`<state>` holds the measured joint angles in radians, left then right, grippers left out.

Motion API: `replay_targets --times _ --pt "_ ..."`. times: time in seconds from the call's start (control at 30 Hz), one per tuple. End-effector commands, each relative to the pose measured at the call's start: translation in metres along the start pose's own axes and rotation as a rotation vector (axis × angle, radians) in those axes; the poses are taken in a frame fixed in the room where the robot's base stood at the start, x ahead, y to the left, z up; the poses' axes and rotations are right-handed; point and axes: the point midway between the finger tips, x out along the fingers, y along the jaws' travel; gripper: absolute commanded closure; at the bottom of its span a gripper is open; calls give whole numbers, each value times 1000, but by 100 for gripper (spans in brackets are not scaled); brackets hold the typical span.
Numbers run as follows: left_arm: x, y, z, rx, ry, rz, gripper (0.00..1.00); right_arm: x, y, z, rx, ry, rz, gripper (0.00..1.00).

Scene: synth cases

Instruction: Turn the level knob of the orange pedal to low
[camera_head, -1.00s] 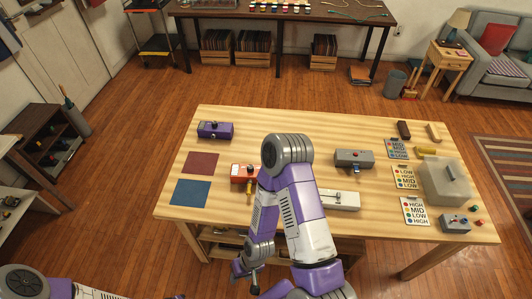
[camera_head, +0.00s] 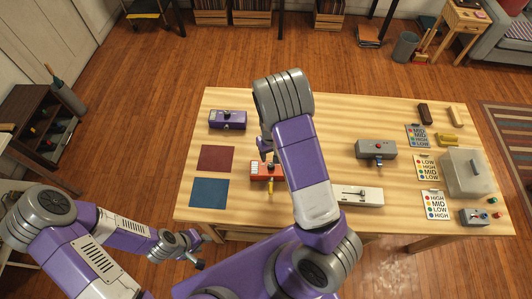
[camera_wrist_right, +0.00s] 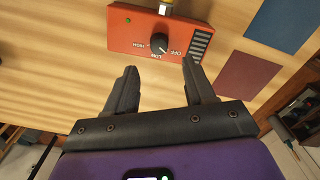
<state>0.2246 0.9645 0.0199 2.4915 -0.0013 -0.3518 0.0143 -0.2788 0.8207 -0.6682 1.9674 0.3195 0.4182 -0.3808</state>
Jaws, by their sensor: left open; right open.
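The orange pedal (camera_head: 259,176) lies on the table, partly covered by my right arm in the head view. In the right wrist view the orange pedal (camera_wrist_right: 125,32) shows a dark level knob (camera_wrist_right: 158,43) with HIGH, LOW and OFF labels, upside down. The knob's pale pointer seems to lean toward the OFF side of LOW. My right gripper (camera_wrist_right: 159,66) is open and empty, its fingertips apart from the knob and just short of the pedal's edge. It also shows by the pedal in the head view (camera_head: 268,152). My left gripper (camera_head: 188,250) is open off the table's front-left corner.
A purple pedal (camera_head: 227,119), a grey pedal (camera_head: 376,150) and a white pedal (camera_head: 359,196) stand around it. Red (camera_head: 216,158) and blue (camera_head: 209,193) mats lie left. Label cards (camera_head: 427,168) and a clear box (camera_head: 466,173) are at right.

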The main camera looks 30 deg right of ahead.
Motion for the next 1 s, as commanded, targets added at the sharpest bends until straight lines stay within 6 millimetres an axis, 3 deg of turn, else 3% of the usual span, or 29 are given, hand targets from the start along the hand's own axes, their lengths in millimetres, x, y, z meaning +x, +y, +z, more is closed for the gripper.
replay_targets --times 0.2,0.4,0.77,1.0 --pt "6 -2 0 -1 0 0 60 38 1 1 1 -3 1 46" --pt "8 -3 -1 -1 1 0 60 62 1 1 1 -2 1 46" --pt "8 -3 -1 0 1 0 60 68 0 0 1 1 1 46" --pt "8 -3 -1 0 1 0 60 68 0 1 1 1 1 80"
